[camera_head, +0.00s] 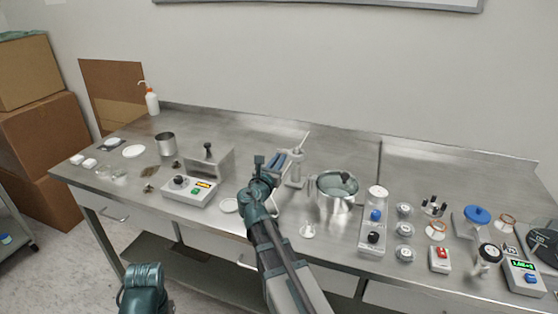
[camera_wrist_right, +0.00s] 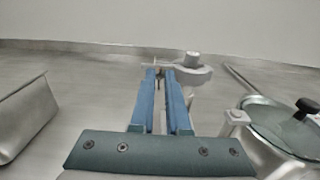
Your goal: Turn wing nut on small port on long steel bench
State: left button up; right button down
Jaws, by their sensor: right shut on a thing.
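My right gripper (camera_head: 280,160) reaches over the middle of the long steel bench (camera_head: 340,150), beside a slim grey fitting on a post (camera_head: 296,172). In the right wrist view its two blue fingers (camera_wrist_right: 160,75) are nearly parallel, with a narrow gap, and their tips close on a small metal piece at the fitting (camera_wrist_right: 192,66). That piece looks like the wing nut on the small port. It is mostly hidden by the fingertips, so its angle cannot be told. My left gripper is not in view; only a teal part of my left arm shows at the bottom.
A steel pot with a lid (camera_head: 337,188) stands close right of the gripper. A steel box (camera_head: 207,162) and a control unit (camera_head: 190,190) stand to the left. Several small devices crowd the right end. The bench behind is clear.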

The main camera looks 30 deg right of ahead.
jog(key=shift+s+f+m+b, duration=0.1)
jog(key=shift+f+m+b, duration=0.1)
jog(key=shift+m, duration=7.7)
jog(key=shift+f+m+b, duration=0.15)
jog(key=shift+m, duration=7.75)
